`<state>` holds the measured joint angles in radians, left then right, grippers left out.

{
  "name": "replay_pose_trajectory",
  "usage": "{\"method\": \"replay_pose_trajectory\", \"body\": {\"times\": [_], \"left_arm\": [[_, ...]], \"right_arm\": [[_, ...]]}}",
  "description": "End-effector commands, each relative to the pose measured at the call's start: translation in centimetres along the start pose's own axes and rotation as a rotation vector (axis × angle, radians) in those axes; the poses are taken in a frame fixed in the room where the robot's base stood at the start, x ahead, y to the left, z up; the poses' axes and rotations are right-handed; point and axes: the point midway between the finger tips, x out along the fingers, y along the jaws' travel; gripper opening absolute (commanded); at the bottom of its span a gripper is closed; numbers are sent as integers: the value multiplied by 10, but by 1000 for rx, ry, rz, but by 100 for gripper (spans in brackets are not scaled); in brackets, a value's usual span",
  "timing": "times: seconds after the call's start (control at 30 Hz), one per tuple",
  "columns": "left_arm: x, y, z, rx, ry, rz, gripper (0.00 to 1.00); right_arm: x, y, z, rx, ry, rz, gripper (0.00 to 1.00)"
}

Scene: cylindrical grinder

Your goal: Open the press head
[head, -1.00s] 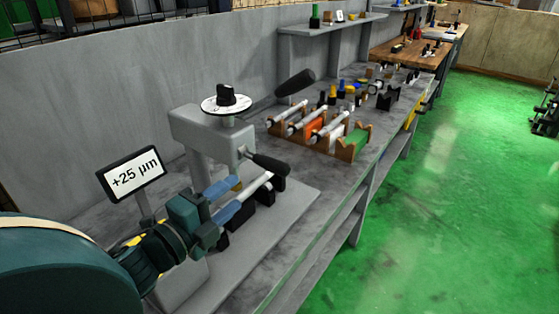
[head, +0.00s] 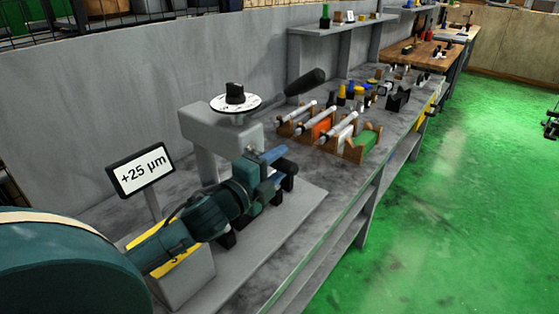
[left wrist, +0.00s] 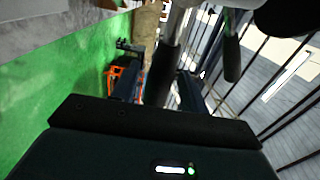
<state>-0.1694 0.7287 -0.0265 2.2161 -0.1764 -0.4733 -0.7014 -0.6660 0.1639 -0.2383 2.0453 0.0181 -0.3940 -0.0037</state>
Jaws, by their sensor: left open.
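The press head (head: 222,125) is a grey block on a grey base, with a black knob and white dial (head: 235,98) on top. A lever with a black handle (head: 303,86) points up and right from its top. My left gripper (head: 276,166) is open at the front of the press head and covers part of it, including the second, lower handle. In the left wrist view, a black handle (left wrist: 166,74) appears between the open blue fingers; contact cannot be told. Another black handle (left wrist: 232,60) hangs to its right.
A display (head: 141,170) reading +25 µm stands left of the press, close to my left arm. Racks with metal rods (head: 322,124) stand on the bench behind. A shelf (head: 345,25) is above them. Green floor (head: 450,200) lies open to the right.

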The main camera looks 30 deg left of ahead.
Motion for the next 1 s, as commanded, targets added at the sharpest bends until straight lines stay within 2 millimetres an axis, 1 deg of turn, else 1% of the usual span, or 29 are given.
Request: {"method": "replay_pose_trajectory", "body": {"times": [0.03, 0.13, 0.43, 0.9, 1.0], "left_arm": [[4, -1, 0, -1, -1, -1, 44], [8, 0, 0, -1, 1, 0, 44], [9, 0, 0, -1, 1, 0, 44], [9, 0, 0, -1, 1, 0, 6], [9, 0, 0, -1, 1, 0, 0]], "right_arm": [[0, 0, 1, 2, -5, 2, 0], [-1, 1, 2, 3, -8, 4, 0], [-1, 2, 1, 5, -6, 7, 0], [-1, 1, -1, 5, -2, 4, 0], [-1, 0, -1, 5, -1, 3, 0]]}}
